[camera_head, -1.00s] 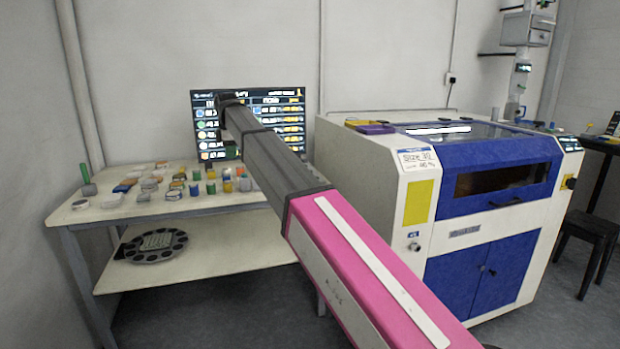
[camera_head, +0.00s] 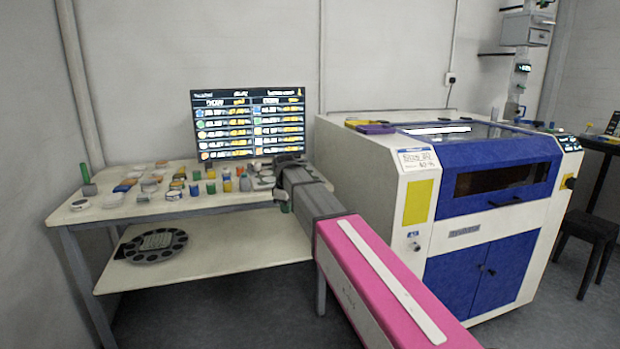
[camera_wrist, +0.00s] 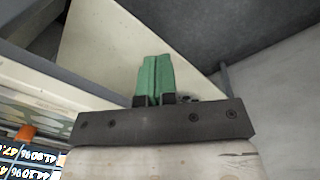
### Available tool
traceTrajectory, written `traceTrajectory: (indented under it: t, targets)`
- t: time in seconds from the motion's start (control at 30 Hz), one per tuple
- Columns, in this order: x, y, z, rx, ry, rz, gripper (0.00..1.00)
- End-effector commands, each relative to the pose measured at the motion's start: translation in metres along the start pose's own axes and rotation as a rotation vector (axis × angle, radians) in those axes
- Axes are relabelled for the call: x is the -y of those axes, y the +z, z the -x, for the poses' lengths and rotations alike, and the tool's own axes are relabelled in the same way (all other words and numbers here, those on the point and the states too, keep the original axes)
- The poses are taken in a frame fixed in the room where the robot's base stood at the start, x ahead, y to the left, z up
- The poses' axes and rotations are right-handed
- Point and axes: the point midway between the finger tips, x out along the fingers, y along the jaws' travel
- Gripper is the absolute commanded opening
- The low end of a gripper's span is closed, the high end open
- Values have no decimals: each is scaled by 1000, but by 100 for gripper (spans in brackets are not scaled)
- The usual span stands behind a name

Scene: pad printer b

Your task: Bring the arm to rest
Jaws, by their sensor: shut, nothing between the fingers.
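My arm reaches in from the lower right of the head view, with its pink link in front and its dark grey link behind. My gripper (camera_head: 284,200) hangs at the end of the grey link, by the front right edge of the work table (camera_head: 225,203). In the wrist view its two green fingers (camera_wrist: 155,80) lie side by side, closed together with nothing between them. The fingers point over the pale lower shelf (camera_wrist: 110,50) and the dark floor.
Several small coloured pots and blocks (camera_head: 211,187) stand on the table before a screen (camera_head: 250,122). A round dark tray (camera_head: 150,245) lies on the lower shelf. A blue and white machine (camera_head: 495,185) stands close to the right of my arm. A dark stool (camera_head: 588,235) is farther right.

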Motion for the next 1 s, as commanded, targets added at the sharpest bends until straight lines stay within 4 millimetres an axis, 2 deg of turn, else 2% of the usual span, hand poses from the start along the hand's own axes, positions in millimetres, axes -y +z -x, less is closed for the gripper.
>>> traceTrajectory:
  t: [0.03,0.2,0.37,0.6,0.8,0.9,1.0]
  targets:
    - [8,30,-21,7,-8,-70,0]
    - [22,102,-77,19,-21,-301,0]
    - [44,169,-122,32,-33,-520,0]
    - [91,263,-175,55,-49,-850,0]
    - [131,322,-204,73,-57,-1088,0]
    - [144,340,-211,78,-59,-1166,0]
    - [150,349,-215,80,-59,-1209,0]
